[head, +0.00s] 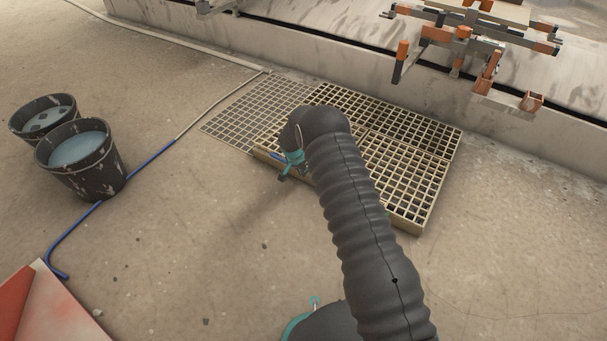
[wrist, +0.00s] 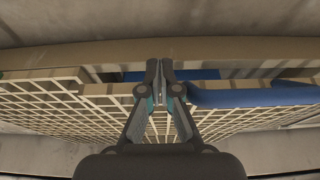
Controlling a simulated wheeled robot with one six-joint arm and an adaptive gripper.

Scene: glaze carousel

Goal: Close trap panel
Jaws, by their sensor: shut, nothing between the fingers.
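The trap panel appears to be the beige slatted grating (head: 437,165), thick-edged and standing a little above the floor. My arm covers its middle and part of its near-left edge. My gripper (head: 288,172) is at that near-left edge. In the wrist view my gripper (wrist: 160,68) is shut and empty, its tips in front of the panel's pale edge and lattice (wrist: 60,98). I cannot tell whether they touch it. A blue bar (wrist: 255,97) lies along the edge right of the fingers.
A flatter grating (head: 250,105) lies left of the panel. Two dark buckets (head: 95,175) of pale liquid stand at left, near a blue rod (head: 75,230). A concrete ledge (head: 360,65) with orange-and-grey machinery (head: 470,45) runs behind. The front floor is mostly clear.

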